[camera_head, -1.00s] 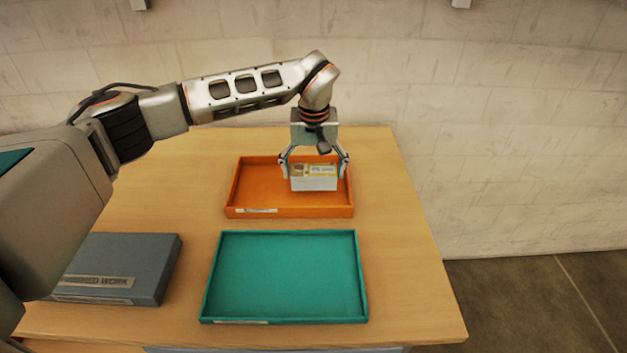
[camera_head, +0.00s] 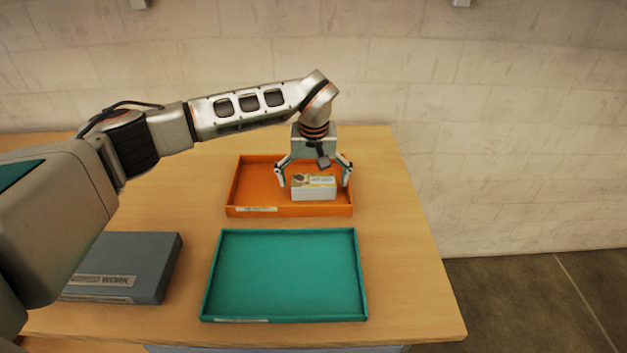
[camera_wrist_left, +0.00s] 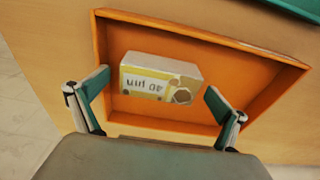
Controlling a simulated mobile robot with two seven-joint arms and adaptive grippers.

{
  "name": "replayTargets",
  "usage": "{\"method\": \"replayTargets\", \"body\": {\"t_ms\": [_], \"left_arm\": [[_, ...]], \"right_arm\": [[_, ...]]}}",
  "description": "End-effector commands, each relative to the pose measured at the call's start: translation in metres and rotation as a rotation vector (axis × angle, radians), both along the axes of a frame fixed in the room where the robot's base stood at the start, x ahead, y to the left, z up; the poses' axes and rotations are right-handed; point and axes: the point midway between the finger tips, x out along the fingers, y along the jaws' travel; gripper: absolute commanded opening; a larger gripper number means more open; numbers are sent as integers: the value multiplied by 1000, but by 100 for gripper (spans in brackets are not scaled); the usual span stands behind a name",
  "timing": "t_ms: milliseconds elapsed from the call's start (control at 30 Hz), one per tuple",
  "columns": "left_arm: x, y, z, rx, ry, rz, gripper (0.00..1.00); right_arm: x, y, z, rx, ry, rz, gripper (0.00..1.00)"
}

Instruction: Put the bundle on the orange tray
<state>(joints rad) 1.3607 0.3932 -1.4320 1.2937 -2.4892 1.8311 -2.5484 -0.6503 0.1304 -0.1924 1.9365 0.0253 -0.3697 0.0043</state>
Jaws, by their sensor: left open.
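The bundle (camera_head: 314,188), a small white block with a yellowish printed label, sits inside the orange tray (camera_head: 250,190), toward its right side. It also shows in the left wrist view (camera_wrist_left: 160,77), lying within the walls of the orange tray (camera_wrist_left: 205,35). My left gripper (camera_head: 313,182) is open above and around the bundle, with one finger on each side. In the left wrist view my left gripper (camera_wrist_left: 160,105) has a clear gap between each finger and the bundle. My right gripper is not in view.
An empty teal tray (camera_head: 285,275) lies in front of the orange tray. A grey-blue box (camera_head: 125,265) stands at the front left of the wooden table (camera_head: 405,250). The table's right strip is clear. A pale wall (camera_head: 500,130) rises behind.

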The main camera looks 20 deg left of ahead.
Motion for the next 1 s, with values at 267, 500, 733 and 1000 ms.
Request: {"method": "replayTargets", "body": {"t_ms": [267, 500, 733, 1000], "left_arm": [[-2, -1, 25, 0, -5, -1, 100], [-9, -2, 73, 1, -6, 0, 100], [-15, -4, 109, 1, -3, 0, 100], [-17, -5, 121, 0, 0, 1, 100]], "right_arm": [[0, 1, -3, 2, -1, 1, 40], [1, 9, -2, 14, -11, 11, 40], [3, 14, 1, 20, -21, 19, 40], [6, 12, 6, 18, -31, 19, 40]]}}
